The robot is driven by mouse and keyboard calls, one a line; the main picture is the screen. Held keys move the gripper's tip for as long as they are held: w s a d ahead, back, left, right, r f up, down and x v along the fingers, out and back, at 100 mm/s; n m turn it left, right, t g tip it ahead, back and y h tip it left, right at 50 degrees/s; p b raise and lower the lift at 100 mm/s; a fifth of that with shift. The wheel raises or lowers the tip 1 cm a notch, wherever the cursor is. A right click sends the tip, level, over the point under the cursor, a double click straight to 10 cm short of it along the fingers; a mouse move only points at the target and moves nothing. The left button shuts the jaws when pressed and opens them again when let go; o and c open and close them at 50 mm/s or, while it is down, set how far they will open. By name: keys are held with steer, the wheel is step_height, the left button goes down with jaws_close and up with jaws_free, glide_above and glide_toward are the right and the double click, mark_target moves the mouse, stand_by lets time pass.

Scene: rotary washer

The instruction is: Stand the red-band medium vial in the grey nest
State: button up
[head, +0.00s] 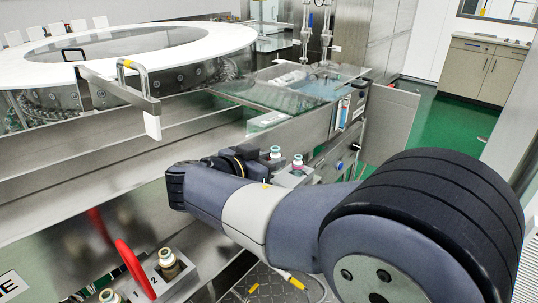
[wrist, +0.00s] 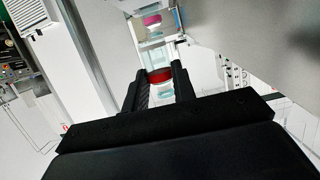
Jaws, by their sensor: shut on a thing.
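In the wrist view my gripper (wrist: 160,82) is shut on the red-band vial (wrist: 160,76), whose red band shows between the two black fingers. Clear glass shows around the band; the rest of the vial is hidden by the gripper. In the head view my arm reaches across the middle and hides my gripper. I cannot tell whether either is the held one. The grey nest cannot be made out clearly.
A pink-band vial (wrist: 152,20) stands beyond the fingertips in the wrist view. A holder marked 1 and 2 (head: 154,276) carries a vial (head: 168,260) at lower left, beside a red curved handle (head: 134,268). The large white ring (head: 190,50) and steel machine front lie behind.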

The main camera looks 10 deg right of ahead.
steer(key=shift+f+b, duration=0.3)
steer(key=shift+f, duration=1.2)
step_height(320, 180, down, 2)
steer(key=b, duration=0.3)
steer(key=shift+f, duration=0.25)
steer(key=shift+r+b, duration=0.45)
steer(key=shift+b, duration=0.05)
steer(key=shift+b, duration=0.6)
steer(key=shift+f+b, duration=0.55)
steer(key=shift+b, duration=0.2)
stand_by(0.4)
steer(key=shift+r, duration=0.65)
stand_by(0.3)
steer(key=shift+b, duration=0.65)
stand_by(1.0)
steer(key=shift+f+b, duration=0.35)
steer(key=shift+b, duration=0.1)
stand_by(0.5)
